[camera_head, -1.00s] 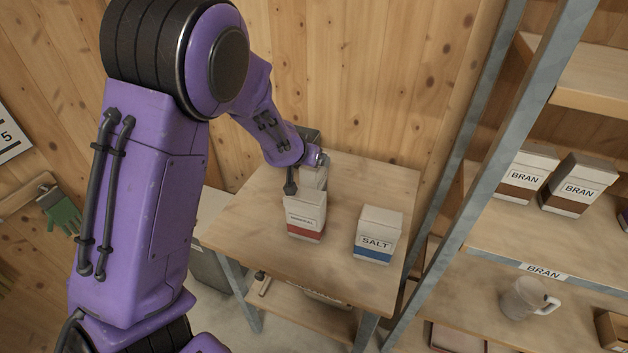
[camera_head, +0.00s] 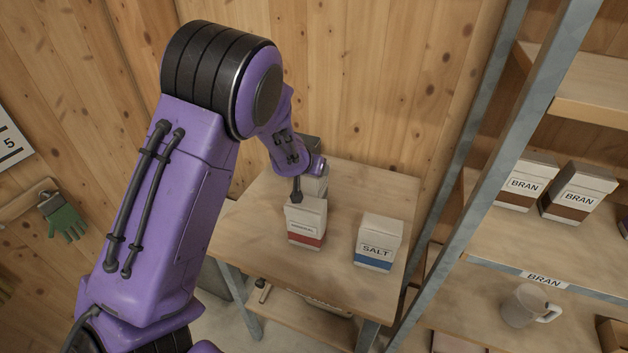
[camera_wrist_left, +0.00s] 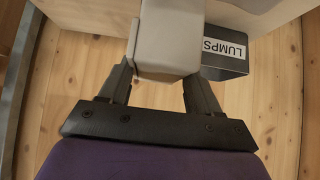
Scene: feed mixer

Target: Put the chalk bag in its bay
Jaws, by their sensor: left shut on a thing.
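My left gripper (camera_head: 306,186) is over the back of the wooden table, shut on a pale bag. In the left wrist view, the pale bag (camera_wrist_left: 168,38) sits between the two dark fingers of the gripper (camera_wrist_left: 162,78). No label on it is readable, so I cannot confirm that it is the chalk bag. Whether it touches the table is unclear. No bay marked for chalk is readable. My right gripper is out of view.
A dark bin marked LUMPS (camera_wrist_left: 226,58) is close beside the held bag. Shelving at right holds BRAN bags (camera_head: 577,192) and a jug (camera_head: 528,305).

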